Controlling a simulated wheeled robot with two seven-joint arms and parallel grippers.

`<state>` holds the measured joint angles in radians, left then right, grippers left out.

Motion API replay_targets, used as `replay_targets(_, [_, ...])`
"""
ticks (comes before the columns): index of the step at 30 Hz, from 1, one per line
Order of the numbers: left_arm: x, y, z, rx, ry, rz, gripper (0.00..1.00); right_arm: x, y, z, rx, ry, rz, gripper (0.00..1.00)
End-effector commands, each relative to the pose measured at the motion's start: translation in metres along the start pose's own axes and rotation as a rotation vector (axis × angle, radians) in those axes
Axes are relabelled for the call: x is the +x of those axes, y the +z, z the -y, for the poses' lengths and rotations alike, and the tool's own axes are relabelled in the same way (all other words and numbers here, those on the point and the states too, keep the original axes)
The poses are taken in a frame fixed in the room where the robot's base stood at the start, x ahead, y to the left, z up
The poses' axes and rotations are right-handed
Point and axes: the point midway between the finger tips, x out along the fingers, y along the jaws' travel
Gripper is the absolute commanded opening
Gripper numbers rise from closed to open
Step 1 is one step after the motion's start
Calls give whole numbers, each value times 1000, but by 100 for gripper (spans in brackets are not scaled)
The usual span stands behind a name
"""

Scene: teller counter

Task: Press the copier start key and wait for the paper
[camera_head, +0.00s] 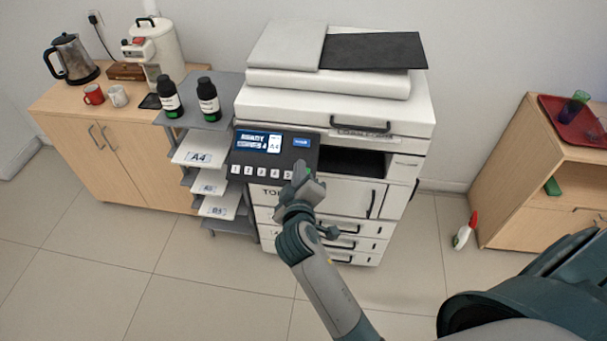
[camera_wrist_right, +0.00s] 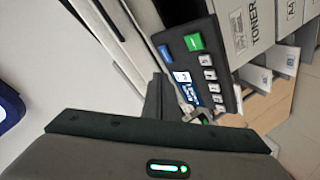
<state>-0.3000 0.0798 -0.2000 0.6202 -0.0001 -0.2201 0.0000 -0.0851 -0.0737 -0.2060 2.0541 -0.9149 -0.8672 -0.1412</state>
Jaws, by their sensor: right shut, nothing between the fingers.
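The white copier (camera_head: 340,105) stands against the wall in the head view. Its dark control panel (camera_head: 240,158) has a lit blue and white screen (camera_head: 259,142) and a row of white keys. In the right wrist view, the panel (camera_wrist_right: 228,98) shows a green key (camera_wrist_right: 194,42) beside a blue key (camera_wrist_right: 165,51); the green key is uncovered there. My right gripper (camera_head: 300,172) is shut and empty at the panel's lower right corner, hiding part of it. I cannot tell whether it touches the panel. No paper shows in the copier's dark slot (camera_head: 358,163). My left gripper is out of view.
A grey rack (camera_head: 225,88) left of the copier holds paper stacks and two black bottles (camera_head: 208,100). A wooden cabinet (camera_head: 110,148) stands further left. Another cabinet (camera_head: 535,165) with a red tray (camera_head: 570,130) is at the right. A red and white bottle (camera_head: 464,232) is on the floor.

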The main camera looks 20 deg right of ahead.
Motion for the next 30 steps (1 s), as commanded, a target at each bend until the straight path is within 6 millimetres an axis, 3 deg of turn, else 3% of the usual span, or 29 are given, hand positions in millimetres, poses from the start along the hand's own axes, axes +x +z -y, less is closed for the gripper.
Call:
replay_targets(15, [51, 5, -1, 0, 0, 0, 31, 40, 31, 32, 0, 1, 0, 0])
replay_targets(30, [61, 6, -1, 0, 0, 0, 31, 56, 41, 41, 1, 0, 0, 0])
